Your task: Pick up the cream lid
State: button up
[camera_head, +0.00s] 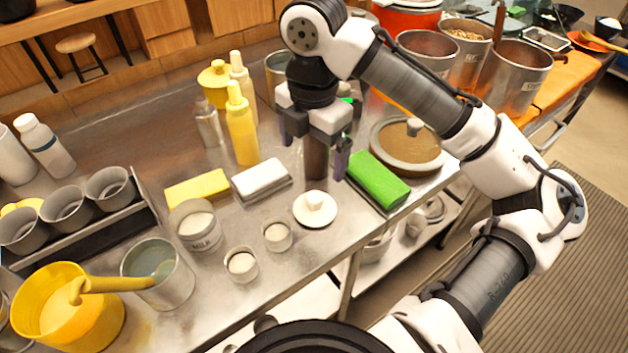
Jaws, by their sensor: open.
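The small round cream lid (318,218) lies flat on the steel counter near its front edge, with its knob upward. My gripper (313,152) points down behind the lid in the picture, open, with its two dark fingers spread wide. The fingers are apart from the lid. A dark brown cylinder (315,160) shows between the fingers; I cannot tell whether they touch it.
A green sponge (378,181) lies right of the lid, and a white block (261,178) lies left. Two small cups (277,237) stand front left beside a milk container (196,226). A larger round lid (390,134) lies back right. Yellow bottles (241,130) stand left of my gripper.

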aim_at(315, 196)
jog(key=f, duration=0.8)
jog(key=shift+d, duration=0.3)
jog(key=shift+f+p, duration=0.45)
jog(key=shift+f, duration=2.45)
jog(key=c, duration=0.7)
